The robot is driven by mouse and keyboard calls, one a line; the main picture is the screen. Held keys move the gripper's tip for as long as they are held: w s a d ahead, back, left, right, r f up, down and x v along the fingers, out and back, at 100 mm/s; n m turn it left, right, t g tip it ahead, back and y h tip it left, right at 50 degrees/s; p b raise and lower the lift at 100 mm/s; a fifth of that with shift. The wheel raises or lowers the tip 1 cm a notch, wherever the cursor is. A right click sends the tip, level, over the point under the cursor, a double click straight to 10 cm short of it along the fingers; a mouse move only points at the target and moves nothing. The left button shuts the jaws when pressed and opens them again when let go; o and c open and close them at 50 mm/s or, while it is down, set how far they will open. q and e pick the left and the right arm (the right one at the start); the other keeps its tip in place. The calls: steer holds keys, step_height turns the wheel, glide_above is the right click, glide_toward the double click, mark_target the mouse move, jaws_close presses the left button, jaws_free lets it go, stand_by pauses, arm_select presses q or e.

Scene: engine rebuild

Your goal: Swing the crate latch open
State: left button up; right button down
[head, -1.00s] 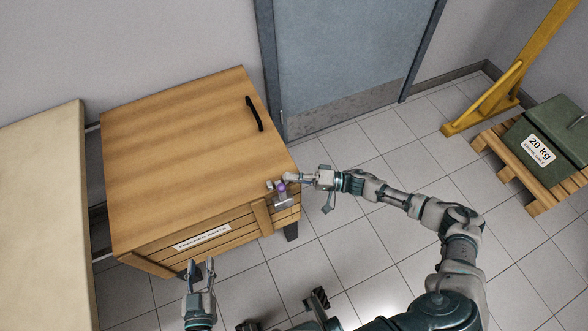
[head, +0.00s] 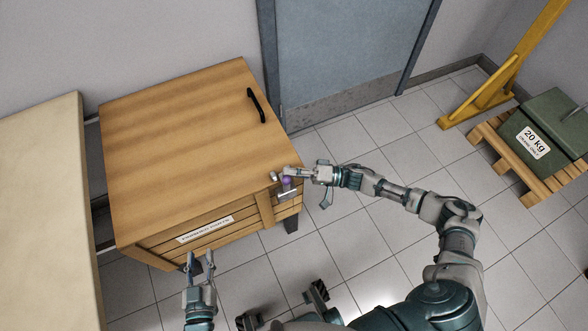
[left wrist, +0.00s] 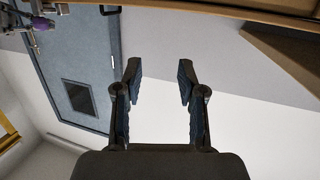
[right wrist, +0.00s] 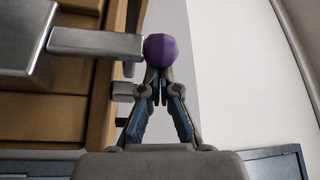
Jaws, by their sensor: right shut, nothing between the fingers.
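The wooden crate (head: 185,120) has a metal latch (head: 288,192) with a purple knob at its front right corner. In the right wrist view the latch's grey bar (right wrist: 95,43) ends at the purple knob (right wrist: 160,50). My right gripper (right wrist: 158,72) is shut and empty, with its fingertips right at the knob; I cannot tell whether they touch it. In the head view this gripper (head: 290,172) is at the crate's corner and partly covers the latch. My left gripper (head: 201,256) is open and empty in front of the crate; its spread fingers show in the left wrist view (left wrist: 160,75).
A black handle (head: 256,105) sits on the crate lid. A beige surface (head: 45,200) stands to the left. A grey door (head: 345,55) is behind. A green 20 kg weight (head: 550,130) rests on a pallet at right. The tiled floor between is clear.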

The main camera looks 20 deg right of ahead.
steer(key=shift+s+a+n, duration=0.3)
steer(key=shift+a, duration=0.15)
steer(key=shift+s+n+y, duration=0.2)
steer(key=shift+n+y, duration=0.1)
steer(key=shift+s+d+f+n, duration=0.1)
steer(key=shift+s+d+n, duration=0.2)
arm_select(q)
steer(key=s+r+n+t+h+b, duration=0.1)
steer(key=s+r+t+b, duration=0.2)
steer(key=r+t, duration=0.6)
steer(key=shift+r+t+b, duration=0.4)
steer(key=shift+r+b, duration=0.4)
steer(key=shift+b, duration=0.25)
arm_select(e)
steer(key=s+f+n+g+y, duration=0.3)
steer(key=s+n, duration=0.4)
steer(key=n, duration=0.4)
steer(key=shift+d+f+g+y, duration=0.25)
steer(key=shift+d+g+y, duration=0.05)
steer(key=shift+g+y, duration=0.5)
arm_select(q)
steer(key=shift+s, duration=0.1)
